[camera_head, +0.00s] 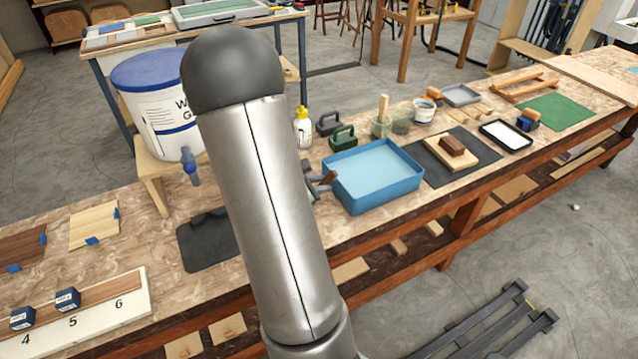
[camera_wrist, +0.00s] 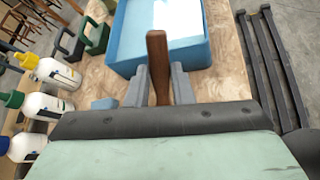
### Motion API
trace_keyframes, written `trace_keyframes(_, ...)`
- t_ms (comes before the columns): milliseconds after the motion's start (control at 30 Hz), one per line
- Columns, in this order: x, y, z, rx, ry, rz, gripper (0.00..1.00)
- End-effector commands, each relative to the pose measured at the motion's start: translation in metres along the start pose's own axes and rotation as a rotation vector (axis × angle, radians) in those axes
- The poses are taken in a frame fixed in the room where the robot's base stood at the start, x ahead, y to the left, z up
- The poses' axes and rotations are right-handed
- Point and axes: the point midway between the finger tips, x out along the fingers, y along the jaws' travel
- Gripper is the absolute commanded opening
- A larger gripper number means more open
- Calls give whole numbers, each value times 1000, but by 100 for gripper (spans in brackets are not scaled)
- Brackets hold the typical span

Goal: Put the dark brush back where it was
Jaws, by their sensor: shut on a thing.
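My gripper (camera_wrist: 160,86) is shut on a dark brown wooden handle in the wrist view, which I take to be the dark brush (camera_wrist: 157,52). The handle stands out between the two grey fingers, and its end overlaps the near wall of the blue tray in the picture. The bristle end is hidden. In the head view the dark brush (camera_head: 328,178) shows as a small brown piece just left of the blue tray (camera_head: 372,203); my arm hides most of the gripper. I cannot tell whether the brush touches the tray or bench.
A black mat (camera_head: 196,262) lies left of my arm, partly hidden. Two green-black handled blocks (camera_head: 342,138) and a white bottle (camera_head: 303,128) stand behind the tray. A dark mat (camera_head: 478,150) with wooden blocks lies right of it. Several bottles (camera_wrist: 50,104) show at left in the wrist view.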

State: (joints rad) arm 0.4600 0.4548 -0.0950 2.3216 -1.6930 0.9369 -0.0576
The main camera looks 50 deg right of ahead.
Motion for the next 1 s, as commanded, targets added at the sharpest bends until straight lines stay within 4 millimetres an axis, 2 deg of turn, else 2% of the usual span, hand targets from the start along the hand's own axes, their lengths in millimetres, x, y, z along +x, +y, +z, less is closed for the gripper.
trace_keyframes(200, 2, -2, -4, 0, 0, 0, 0)
trace_keyframes(233, 2, -1, -3, 0, 0, -1, 29)
trace_keyframes(300, 2, -1, -3, 0, 0, -1, 42)
trace_keyframes(667, -2, 1, 3, -1, 0, -1, 42)
trace_keyframes(767, -14, 1, 0, 0, 0, 4, 42)
trace_keyframes(1000, -67, 1, 0, 1, 2, 5, 42)
